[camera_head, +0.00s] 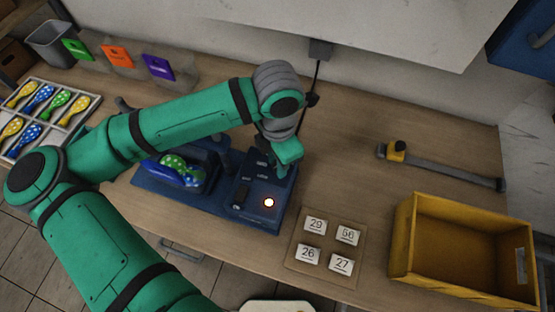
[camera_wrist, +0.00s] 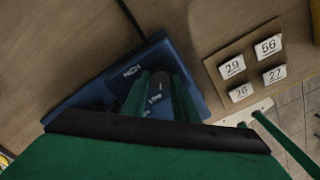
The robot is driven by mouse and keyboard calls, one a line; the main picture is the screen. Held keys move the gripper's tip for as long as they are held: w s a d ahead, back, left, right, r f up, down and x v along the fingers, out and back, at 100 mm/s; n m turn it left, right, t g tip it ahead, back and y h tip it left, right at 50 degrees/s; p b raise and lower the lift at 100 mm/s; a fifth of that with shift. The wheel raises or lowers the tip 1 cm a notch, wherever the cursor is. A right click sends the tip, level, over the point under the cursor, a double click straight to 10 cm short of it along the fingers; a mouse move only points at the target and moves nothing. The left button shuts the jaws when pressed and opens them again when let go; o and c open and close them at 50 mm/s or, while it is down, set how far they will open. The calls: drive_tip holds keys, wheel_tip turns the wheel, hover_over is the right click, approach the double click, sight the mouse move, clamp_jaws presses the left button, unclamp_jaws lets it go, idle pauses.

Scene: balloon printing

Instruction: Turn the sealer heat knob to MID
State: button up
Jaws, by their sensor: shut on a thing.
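A HIGH label (camera_wrist: 132,71) shows outside the left finger, and a label that looks like LOW (camera_wrist: 154,98) shows between the fingers. The knob's exact setting is hard to read.
Patterned balloons (camera_head: 178,168) lie at the sealer's left part. A board with number tiles (camera_head: 308,281) is to the right, then a yellow crate (camera_head: 460,285). A grey bar tool (camera_head: 445,168) lies behind. The balloon tray (camera_head: 88,103) is far left.

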drive_tip(key=shift+w, duration=0.15)
drive_tip(key=m, duration=0.5)
drive_tip(key=shift+m, duration=0.3)
drive_tip(key=m, duration=0.5)
drive_tip(key=shift+m, duration=0.4)
drive_tip(key=o, duration=1.1)
drive_tip(key=shift+c, duration=0.2)
drive_tip(key=shift+r, duration=0.1)
wheel_tip(320, 180, up, 11)
drive_tip(key=shift+f, duration=0.2)
